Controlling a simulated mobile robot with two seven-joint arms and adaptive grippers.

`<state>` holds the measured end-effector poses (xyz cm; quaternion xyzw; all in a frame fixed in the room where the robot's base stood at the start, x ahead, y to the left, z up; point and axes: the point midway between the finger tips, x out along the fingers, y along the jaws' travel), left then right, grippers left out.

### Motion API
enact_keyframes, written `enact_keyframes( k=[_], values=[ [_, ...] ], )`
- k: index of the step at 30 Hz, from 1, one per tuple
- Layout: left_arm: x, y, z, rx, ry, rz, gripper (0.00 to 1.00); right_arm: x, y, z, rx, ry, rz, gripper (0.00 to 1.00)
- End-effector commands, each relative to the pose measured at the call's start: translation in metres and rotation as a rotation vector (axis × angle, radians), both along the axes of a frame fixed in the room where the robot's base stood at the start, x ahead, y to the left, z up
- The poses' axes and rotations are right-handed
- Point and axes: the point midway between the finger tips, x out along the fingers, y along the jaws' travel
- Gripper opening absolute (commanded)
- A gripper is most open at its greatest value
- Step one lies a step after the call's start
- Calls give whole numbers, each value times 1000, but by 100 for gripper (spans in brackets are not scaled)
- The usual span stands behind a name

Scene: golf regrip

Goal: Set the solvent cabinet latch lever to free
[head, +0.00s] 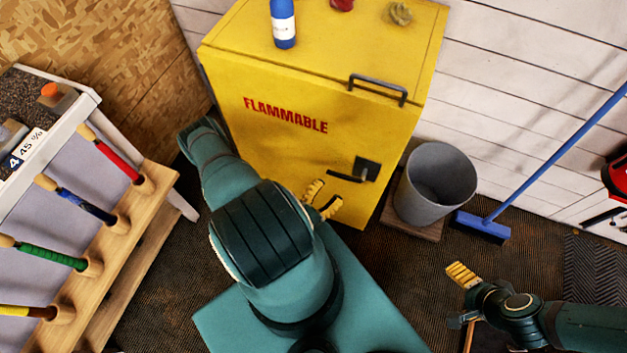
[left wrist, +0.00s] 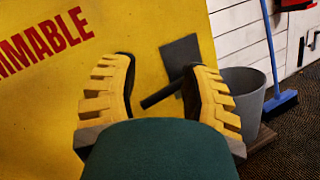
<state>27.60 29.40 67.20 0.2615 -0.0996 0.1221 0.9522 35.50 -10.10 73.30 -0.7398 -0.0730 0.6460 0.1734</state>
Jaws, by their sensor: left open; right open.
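The yellow solvent cabinet (head: 300,165) stands against the wall with red FLAMMABLE lettering on its front. Its dark latch lever (head: 346,177) points left, close to level, from a dark plate (head: 369,167) on the door's right side. In the left wrist view the lever (left wrist: 158,96) shows between my fingers, its right part behind the right finger. My left gripper (head: 322,198) is open, just below and left of the lever's free end in the head view; I cannot tell whether it touches. My right gripper (head: 460,297) is open and away, at lower right.
A grey bin (head: 437,185) stands right of the cabinet, beside a blue broom (head: 482,228). A wooden rack (head: 120,250) with several coloured grips is at left.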

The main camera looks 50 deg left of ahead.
Motion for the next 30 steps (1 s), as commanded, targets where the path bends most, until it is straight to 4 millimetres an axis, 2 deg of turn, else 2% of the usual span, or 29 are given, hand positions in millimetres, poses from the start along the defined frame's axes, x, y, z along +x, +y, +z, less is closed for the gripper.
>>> enact_keyframes(
  k=[21,30],
  values=[
    [-45,-5,4,1,1,1,47,0,0,11,0,0,0,85],
    [-52,-6,5,0,0,0,47,0,0,12,0,0,0,85]
  ],
)
